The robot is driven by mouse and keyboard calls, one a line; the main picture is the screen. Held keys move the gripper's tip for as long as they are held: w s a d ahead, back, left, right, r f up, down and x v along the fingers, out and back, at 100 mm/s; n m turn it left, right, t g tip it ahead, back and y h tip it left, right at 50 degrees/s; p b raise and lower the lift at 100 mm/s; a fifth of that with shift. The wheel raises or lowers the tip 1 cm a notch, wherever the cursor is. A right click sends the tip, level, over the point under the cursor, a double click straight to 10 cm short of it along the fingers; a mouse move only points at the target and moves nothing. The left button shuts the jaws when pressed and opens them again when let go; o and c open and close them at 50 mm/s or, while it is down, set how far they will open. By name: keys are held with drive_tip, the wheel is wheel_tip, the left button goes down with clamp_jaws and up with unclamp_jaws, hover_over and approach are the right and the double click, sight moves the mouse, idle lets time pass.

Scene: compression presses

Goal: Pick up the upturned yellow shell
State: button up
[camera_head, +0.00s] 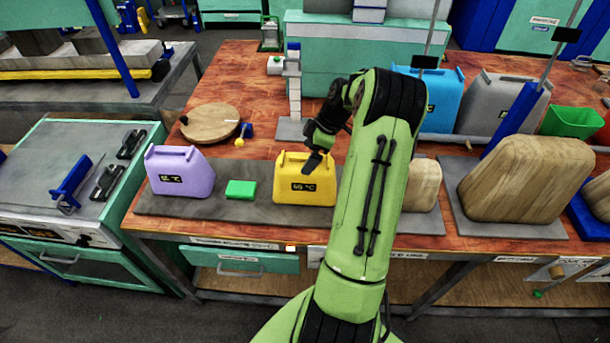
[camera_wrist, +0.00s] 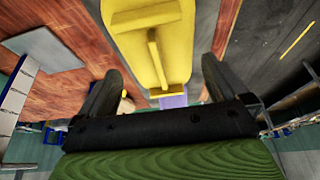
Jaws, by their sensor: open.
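The yellow shell (camera_head: 291,190) stands on a dark grey mat on the wooden workbench, with a black temperature label on its front. My gripper (camera_head: 314,160) is at the shell's top right part and hides some of its upper edge. In the wrist view the yellow shell (camera_wrist: 160,50) lies ahead, with a raised ridge and bar on its face. My open gripper (camera_wrist: 160,88) has one finger on each side of it, with gaps visible. No grip on the shell shows.
A purple shell (camera_head: 180,172) and a green block (camera_head: 240,189) stand left on the grey mat (camera_head: 230,208). A wood-coloured shell (camera_head: 422,186) is close at right, partly behind my arm. A grey post (camera_head: 294,95) and round wooden board (camera_head: 210,122) are behind.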

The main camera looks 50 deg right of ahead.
drive_tip(key=x, duration=0.2)
drive_tip(key=shift+w+f, duration=0.1)
drive_tip(key=shift+f, duration=0.25)
drive_tip(key=c, duration=1.3)
